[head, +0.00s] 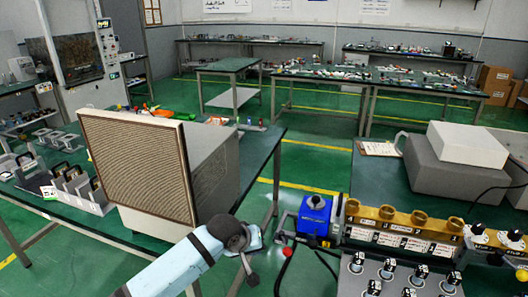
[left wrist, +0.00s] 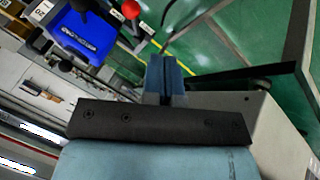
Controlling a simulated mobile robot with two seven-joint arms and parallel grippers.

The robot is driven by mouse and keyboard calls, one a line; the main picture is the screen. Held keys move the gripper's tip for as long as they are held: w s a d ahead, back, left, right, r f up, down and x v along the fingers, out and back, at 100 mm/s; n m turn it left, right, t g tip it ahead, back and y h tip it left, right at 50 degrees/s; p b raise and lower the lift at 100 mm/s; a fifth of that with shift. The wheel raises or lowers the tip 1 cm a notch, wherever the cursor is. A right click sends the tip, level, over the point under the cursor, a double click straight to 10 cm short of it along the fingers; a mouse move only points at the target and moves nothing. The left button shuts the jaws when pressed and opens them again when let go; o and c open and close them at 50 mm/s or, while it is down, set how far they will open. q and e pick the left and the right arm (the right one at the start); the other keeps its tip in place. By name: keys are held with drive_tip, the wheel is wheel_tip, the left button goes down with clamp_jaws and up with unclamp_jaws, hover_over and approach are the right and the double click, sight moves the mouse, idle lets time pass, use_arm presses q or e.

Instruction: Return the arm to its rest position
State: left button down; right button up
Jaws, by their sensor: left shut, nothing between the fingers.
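My left arm (head: 180,265) comes in from the bottom of the head view, its light blue link reaching up to the right. My left gripper (head: 254,243) is at its end, over the gap between the left bench and the blue unit. In the left wrist view its blue fingers (left wrist: 165,78) are together with nothing between them. The blue unit (head: 314,215) sits to the right of the gripper, apart from it, and also shows at the upper left of the wrist view (left wrist: 85,28). My right gripper is not in view.
A large box with a brown mesh face (head: 137,165) stands on the left green bench (head: 75,222), close to my left arm. A panel with gold fittings and several knobs (head: 405,230) is at right. Grey boxes (head: 455,165) stand behind it. Green floor (head: 310,165) lies open between benches.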

use_arm(q)
drive_tip(key=s+a+f+m+t+h, duration=0.2)
drive_tip(key=s+a+f, duration=0.2)
drive_tip(key=s+f, duration=0.85)
drive_tip(key=s+a+f+m+t+y, duration=0.1)
drive_tip(key=s+a+f+t+y, duration=0.1)
drive_tip(key=s+a, duration=0.55)
drive_tip(key=s+a+f+t+y, duration=0.1)
drive_tip(key=s+a, duration=0.3)
drive_tip(key=s, duration=0.6)
wheel_tip(320, 180, up, 12)
drive_tip(key=s+a+m+p, duration=0.1)
drive_tip(key=p, duration=1.2)
drive_tip(key=shift+t+p, duration=0.3)
drive_tip(key=shift+p, duration=0.1)
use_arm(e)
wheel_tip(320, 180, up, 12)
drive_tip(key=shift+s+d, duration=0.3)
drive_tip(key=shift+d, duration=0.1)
use_arm(q)
drive_tip(key=shift+r, duration=0.1)
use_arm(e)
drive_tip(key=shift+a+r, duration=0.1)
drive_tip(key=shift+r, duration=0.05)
